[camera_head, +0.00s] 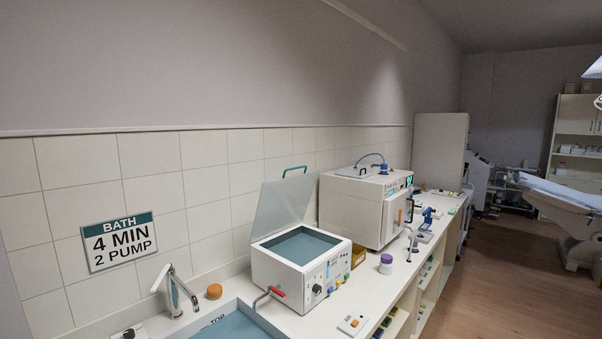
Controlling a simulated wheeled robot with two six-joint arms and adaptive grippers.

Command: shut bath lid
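The bath (262,262) is a white box on the counter, in the middle of the head view. Its top is open and shows a grey-blue surface inside. The bath lid (282,205) is a grey panel standing raised at the back of the box, leaning towards the tiled wall. A teal handle (294,170) sits at its upper edge. A dial and small controls are on the front panel (328,280), and a red-handled tap (277,292) is on the box's left side. Neither of my grippers is in view.
A white cabinet machine (355,208) stands close to the right of the bath. A sink (232,325) with a tall faucet (172,290) is at the front left. A purple-capped jar (386,264) and a switch plate (353,324) are on the counter. Floor (490,270) is open at right.

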